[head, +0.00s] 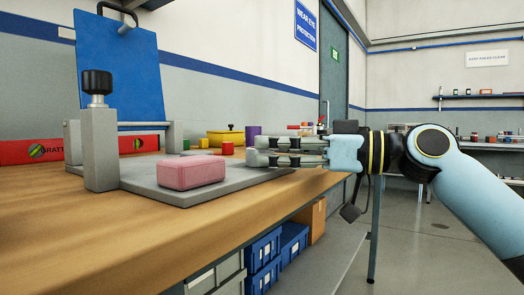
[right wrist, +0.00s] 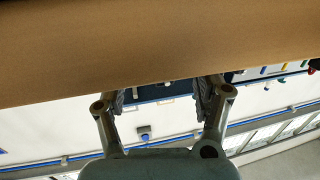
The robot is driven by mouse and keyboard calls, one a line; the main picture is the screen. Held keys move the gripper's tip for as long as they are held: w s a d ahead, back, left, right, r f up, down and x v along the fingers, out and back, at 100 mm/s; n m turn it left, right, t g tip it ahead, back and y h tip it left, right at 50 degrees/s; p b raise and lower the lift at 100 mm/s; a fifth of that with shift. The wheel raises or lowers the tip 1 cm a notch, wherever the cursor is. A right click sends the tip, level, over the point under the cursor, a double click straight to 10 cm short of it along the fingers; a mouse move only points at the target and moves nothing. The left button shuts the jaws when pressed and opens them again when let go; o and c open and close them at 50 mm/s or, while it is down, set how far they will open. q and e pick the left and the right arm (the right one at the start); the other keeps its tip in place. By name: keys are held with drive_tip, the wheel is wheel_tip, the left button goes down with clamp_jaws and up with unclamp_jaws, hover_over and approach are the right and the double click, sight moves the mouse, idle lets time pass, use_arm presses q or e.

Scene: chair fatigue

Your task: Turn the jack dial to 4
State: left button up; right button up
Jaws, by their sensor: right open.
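No dial with readable numbers shows in either view. A black ribbed knob (head: 97,82) on a metal stem tops a grey upright post (head: 100,148) at the left of the head view; I cannot tell whether it is the jack dial. The post stands by a grey plate (head: 150,186) on the wooden bench. My left gripper is not in view.
A pink block (head: 191,172) lies on the plate between knob and gripper. A blue panel (head: 119,65) stands behind. A yellow pot (head: 226,137), small coloured pieces and a red strip (head: 40,151) sit further back. The wooden bench top (head: 60,240) is clear in front.

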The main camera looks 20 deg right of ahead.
sight(251, 152)
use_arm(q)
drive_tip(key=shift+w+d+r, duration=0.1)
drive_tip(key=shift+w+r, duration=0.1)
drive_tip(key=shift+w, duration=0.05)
use_arm(e)
drive_tip(key=shift+x, duration=1.5)
drive_tip(key=c, duration=1.2)
drive_tip(key=m+t+h+p, duration=0.1)
drive_tip(key=p, duration=0.1)
drive_tip(key=m+t+h+p, duration=0.1)
drive_tip(key=t+h+p, duration=0.1)
drive_tip(key=shift+s+a+r+m, duration=0.1)
drive_tip(key=shift+r+m, duration=0.25)
drive_tip(key=shift+m, duration=0.05)
drive_tip(key=m+t+h+p, duration=0.2)
drive_tip(key=h+p, duration=0.1)
drive_tip(key=shift+f+m+h+p, duration=0.1)
drive_tip(key=shift+m+h+p, duration=0.2)
drive_tip(key=shift+h, duration=0.1)
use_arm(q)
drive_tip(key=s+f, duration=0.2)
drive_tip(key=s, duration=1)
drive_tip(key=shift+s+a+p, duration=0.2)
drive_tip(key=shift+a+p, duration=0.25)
use_arm(e)
drive_tip(key=shift+f+m+h, duration=0.15)
drive_tip(key=shift+m+h, duration=0.25)
drive_tip(key=shift+h, duration=0.2)
drive_tip(key=o, duration=1.2)
